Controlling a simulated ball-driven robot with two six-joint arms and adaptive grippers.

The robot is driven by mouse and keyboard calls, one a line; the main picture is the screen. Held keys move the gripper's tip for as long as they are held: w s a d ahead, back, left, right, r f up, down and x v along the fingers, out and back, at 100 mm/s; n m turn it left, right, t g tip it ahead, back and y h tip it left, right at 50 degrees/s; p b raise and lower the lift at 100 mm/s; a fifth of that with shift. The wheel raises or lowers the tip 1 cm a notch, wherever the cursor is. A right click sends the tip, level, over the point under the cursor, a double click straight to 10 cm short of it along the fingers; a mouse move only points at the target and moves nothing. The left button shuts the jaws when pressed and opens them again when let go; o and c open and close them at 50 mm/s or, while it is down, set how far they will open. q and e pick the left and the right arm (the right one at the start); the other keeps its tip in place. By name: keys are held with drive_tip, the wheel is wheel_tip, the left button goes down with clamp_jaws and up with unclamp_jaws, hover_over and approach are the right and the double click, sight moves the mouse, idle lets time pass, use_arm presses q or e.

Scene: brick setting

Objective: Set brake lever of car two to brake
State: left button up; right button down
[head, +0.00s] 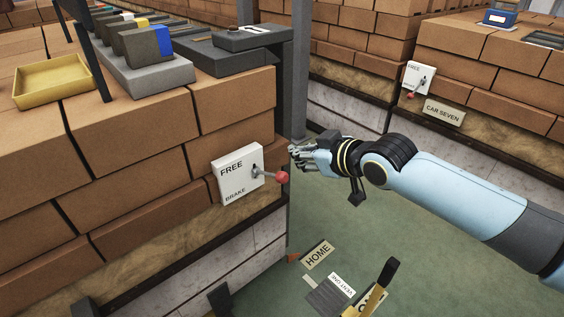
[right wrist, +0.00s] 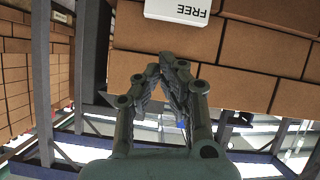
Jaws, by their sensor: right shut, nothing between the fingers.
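A white brake plate (head: 231,190) marked FREE at its top and BRAKE at its bottom is on the near brick stack in the head view. Its lever (head: 268,174) ends in a red knob (head: 282,177) and points to the right, out from the plate. No car number shows beside this plate. My right gripper (head: 298,156) is shut and empty, just above and right of the knob; I cannot tell if they touch. In the right wrist view, its fingertips (right wrist: 172,60) meet below the upside-down plate (right wrist: 178,10), which is cut off by the top edge; the lever is not visible there.
Another plate (head: 417,77) with a red-knobbed lever and a CAR SEVEN sign (head: 444,113) is on the far stack. A yellow tray (head: 50,84) and dark blocks lie on the near stack. A grey post (head: 300,70) stands behind my gripper. Green floor lies below my arm.

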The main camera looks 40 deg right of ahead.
drive_tip(key=b, duration=0.2)
hover_over(282, 175)
drive_tip(key=w, duration=0.1)
drive_tip(key=f, duration=0.4)
drive_tip(key=shift+a+f, duration=0.35)
drive_tip(key=shift+a, duration=0.05)
drive_tip(key=f, duration=0.2)
drive_tip(key=shift+s+d+f, duration=0.25)
drive_tip(key=shift+f, duration=0.05)
drive_tip(key=shift+s+d+f, duration=0.2)
drive_tip(key=shift+f, duration=0.35)
